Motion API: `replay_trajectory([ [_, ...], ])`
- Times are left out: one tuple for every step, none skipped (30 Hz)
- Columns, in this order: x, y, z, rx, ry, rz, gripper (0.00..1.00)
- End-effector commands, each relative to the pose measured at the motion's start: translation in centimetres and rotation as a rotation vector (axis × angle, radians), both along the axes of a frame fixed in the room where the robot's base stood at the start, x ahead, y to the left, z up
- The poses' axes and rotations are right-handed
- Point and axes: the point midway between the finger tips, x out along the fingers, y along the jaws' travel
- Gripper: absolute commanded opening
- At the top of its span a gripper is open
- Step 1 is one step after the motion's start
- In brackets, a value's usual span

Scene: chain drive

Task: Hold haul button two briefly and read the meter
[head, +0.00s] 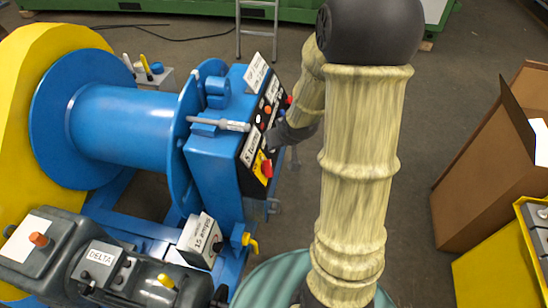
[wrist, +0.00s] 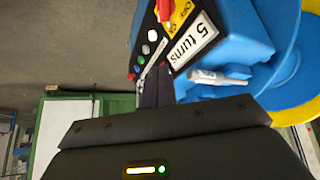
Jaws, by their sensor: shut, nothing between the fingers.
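In the wrist view the button row (wrist: 146,49) shows beside a "5 turns" label (wrist: 190,45). I cannot tell which button is number two. My gripper (head: 274,137) is shut and empty, its tips at the panel by the buttons; its dark fingers (wrist: 156,80) also show in the wrist view. Whether the tips touch a button is unclear. A small box labelled "15 amps" (head: 203,238) sits below; no readable dial shows.
A red knob (head: 267,168) on a yellow plate is lower on the panel. A grey lever (head: 220,124) juts from the box by the blue drum (head: 125,125). A grey unit marked DELTA (head: 98,258) is front left. A brown carton (head: 485,165) stands right; floor between is clear.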

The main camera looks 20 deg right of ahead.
Motion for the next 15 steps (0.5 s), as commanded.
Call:
replay_trajectory([
  [1.5, -1.5, -3.7, 0.018, -0.046, -0.004, 0.00],
  [2.5, -2.2, -4.8, 0.029, -0.081, -0.001, 0.00],
  [3.6, -3.2, -6.3, 0.049, -0.128, 0.004, 0.00],
  [4.4, -3.9, -7.4, 0.064, -0.167, 0.005, 0.00],
  [5.1, -4.6, -8.5, 0.081, -0.203, 0.008, 0.00],
  [6.0, -5.6, -9.8, 0.107, -0.254, 0.008, 0.00],
  [6.6, -6.4, -10.8, 0.127, -0.295, 0.008, 0.00],
  [7.2, -7.1, -11.8, 0.148, -0.335, 0.008, 0.00],
  [7.8, -8.1, -13.0, 0.177, -0.391, 0.007, 0.00],
  [8.2, -8.8, -13.8, 0.202, -0.435, 0.007, 0.00],
  [8.5, -9.6, -14.6, 0.224, -0.477, 0.005, 0.00],
  [8.8, -10.5, -15.5, 0.256, -0.533, 0.004, 0.00],
  [8.9, -11.1, -16.0, 0.277, -0.574, 0.002, 0.00],
  [9.0, -11.7, -16.5, 0.298, -0.611, 0.000, 0.00],
  [9.1, -12.3, -16.9, 0.321, -0.656, -0.001, 0.00],
])
